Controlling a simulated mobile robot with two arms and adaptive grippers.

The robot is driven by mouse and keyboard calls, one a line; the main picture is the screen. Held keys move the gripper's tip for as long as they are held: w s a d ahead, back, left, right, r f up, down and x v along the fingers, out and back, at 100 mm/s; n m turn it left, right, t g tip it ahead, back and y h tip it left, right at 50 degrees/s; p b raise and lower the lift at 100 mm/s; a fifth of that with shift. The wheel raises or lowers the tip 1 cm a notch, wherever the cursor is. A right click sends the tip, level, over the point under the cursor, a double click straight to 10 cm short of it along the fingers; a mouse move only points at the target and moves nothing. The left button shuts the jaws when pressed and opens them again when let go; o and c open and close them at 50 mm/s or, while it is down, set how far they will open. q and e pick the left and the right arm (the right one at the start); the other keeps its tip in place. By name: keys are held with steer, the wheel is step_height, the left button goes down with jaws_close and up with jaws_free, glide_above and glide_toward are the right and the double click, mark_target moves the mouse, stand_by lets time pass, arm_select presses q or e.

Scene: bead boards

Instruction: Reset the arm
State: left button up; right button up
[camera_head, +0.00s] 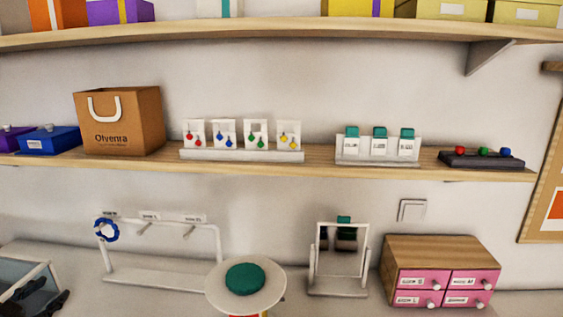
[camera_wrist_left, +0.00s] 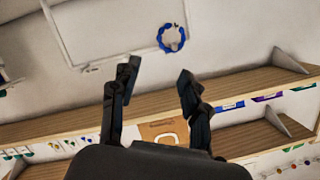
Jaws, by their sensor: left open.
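My left gripper (camera_head: 42,291) shows as dark fingers at the lower left edge of the head view. In the left wrist view my left gripper (camera_wrist_left: 158,78) has its two black fingers spread apart with nothing between them. A blue beaded bracelet (camera_head: 107,230) hangs on the left peg of a white rack (camera_head: 160,278); the gripper is apart from it, to its lower left in the head view. The bracelet also shows in the left wrist view (camera_wrist_left: 162,38), beyond the fingertips. My right gripper is in neither view.
A glass-sided box (camera_head: 18,272) is at the lower left, close to my left gripper. A round stand with a green pad (camera_head: 245,279), a mirror frame (camera_head: 340,262) and a pink drawer box (camera_head: 438,249) stand to the right. A shelf (camera_head: 330,167) runs above.

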arm_select(q)
steer(key=s+d+r+n+t+y, duration=0.35)
steer(key=d+r+t, duration=0.4)
steer(key=d, duration=0.25)
steer(key=s+d+f+n+g+y, duration=0.1)
steer(key=s+d+f+n+g, duration=0.15)
steer(key=s+f+g, duration=0.55)
steer(key=s+d+f+n+g+y, duration=0.1)
steer(key=d+f+n+g+y, duration=0.2)
steer(key=f, duration=0.9)
steer(key=s+d+f+m+g+h, duration=0.3)
steer(key=s+d+f+g+h, duration=0.1)
steer(key=s+d, duration=0.3)
steer(key=s+d+f+m+g+h, duration=0.2)
steer(key=s+d+f+g+h, duration=0.25)
steer(key=s+d, duration=0.25)
step_height(320, 180, down, 27)
steer(key=s+g+b, duration=0.1)
steer(key=b, duration=0.1)
steer(key=s+a+f+g+b, duration=0.1)
steer(key=s+a+f+b, duration=0.1)
steer(key=s+f, duration=1.5)
step_height(320, 180, down, 3)
steer(key=shift+s+a+m+y, duration=0.2)
steer(key=shift+a+m+y, duration=0.05)
steer(key=shift+m+y, duration=0.15)
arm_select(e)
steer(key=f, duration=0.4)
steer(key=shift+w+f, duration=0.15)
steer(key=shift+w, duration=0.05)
